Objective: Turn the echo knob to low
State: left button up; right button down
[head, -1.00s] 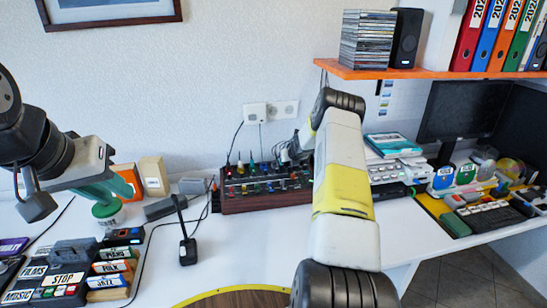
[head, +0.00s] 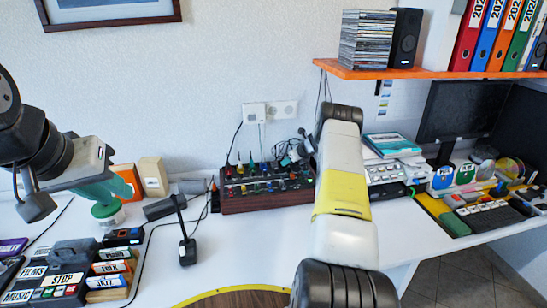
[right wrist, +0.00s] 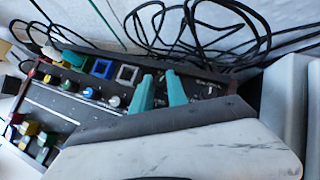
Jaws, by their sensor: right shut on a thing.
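A dark mixer box with reddish-brown sides (head: 240,204) stands against the wall in the head view, with several coloured knobs and plugs on top. Its panel also shows in the right wrist view (right wrist: 60,108), with blue, white, green and yellow knobs. My right gripper (right wrist: 160,90) has its teal fingers down at the panel's end, shut on a knob that the fingers mostly hide. I cannot read an echo label. In the head view this gripper (head: 300,153) is small, at the mixer's right back. My left gripper (head: 103,192) hangs over the left desk; its jaw opening is unclear.
Black cables (right wrist: 195,30) lie behind the mixer. A small black stand (head: 186,245) is in front of it to the left. The white desk's middle is clear.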

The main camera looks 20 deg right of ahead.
jog(key=shift+r, duration=0.1)
jog(key=c, duration=1.3)
grip_release()
